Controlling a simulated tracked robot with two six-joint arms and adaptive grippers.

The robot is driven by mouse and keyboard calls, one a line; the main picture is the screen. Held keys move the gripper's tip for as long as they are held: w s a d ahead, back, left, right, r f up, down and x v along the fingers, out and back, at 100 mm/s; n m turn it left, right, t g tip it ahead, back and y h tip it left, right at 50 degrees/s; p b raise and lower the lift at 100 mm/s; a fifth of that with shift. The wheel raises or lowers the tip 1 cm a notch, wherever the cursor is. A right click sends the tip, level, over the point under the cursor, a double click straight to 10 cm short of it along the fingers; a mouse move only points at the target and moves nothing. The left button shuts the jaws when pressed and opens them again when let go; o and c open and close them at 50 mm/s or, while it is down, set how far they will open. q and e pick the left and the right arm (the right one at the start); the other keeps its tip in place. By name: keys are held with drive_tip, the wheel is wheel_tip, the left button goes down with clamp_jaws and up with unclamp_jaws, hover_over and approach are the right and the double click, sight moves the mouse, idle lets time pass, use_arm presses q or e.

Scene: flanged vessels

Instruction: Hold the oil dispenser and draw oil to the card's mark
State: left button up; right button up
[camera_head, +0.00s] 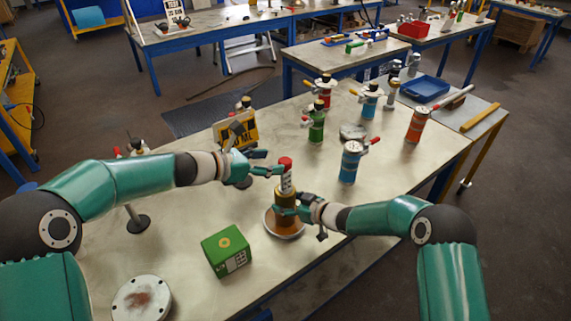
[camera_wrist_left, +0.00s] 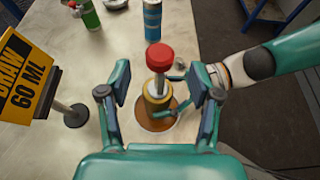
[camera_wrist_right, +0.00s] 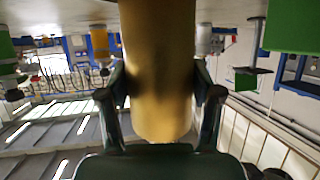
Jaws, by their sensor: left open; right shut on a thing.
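The oil dispenser (camera_head: 286,199) is a brass-coloured cylinder with a pale marked upper tube and a red knob (camera_head: 285,163) on top. It stands upright in or over a round brown dish (camera_head: 270,222). My right gripper (camera_head: 288,208) is shut on its body; the brass body (camera_wrist_right: 158,75) fills the middle of the right wrist view. My left gripper (camera_head: 271,163) is open beside the knob. In the left wrist view the red knob (camera_wrist_left: 160,57) shows between and beyond the open fingers (camera_wrist_left: 160,105). The yellow card (camera_head: 236,130) reads "DRAW 60 ML" in the left wrist view (camera_wrist_left: 22,80).
A green box (camera_head: 226,251) and a round flanged lid (camera_head: 141,299) lie at the front left. Several coloured vessels with handles, such as a blue one (camera_head: 350,162) and a green one (camera_head: 316,124), stand behind. A blue tray (camera_head: 424,88) is at the back right.

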use_arm(q)
drive_tip(key=v, duration=1.2)
drive_tip(key=shift+f, duration=0.1)
use_arm(e)
drive_tip(key=o, duration=1.6)
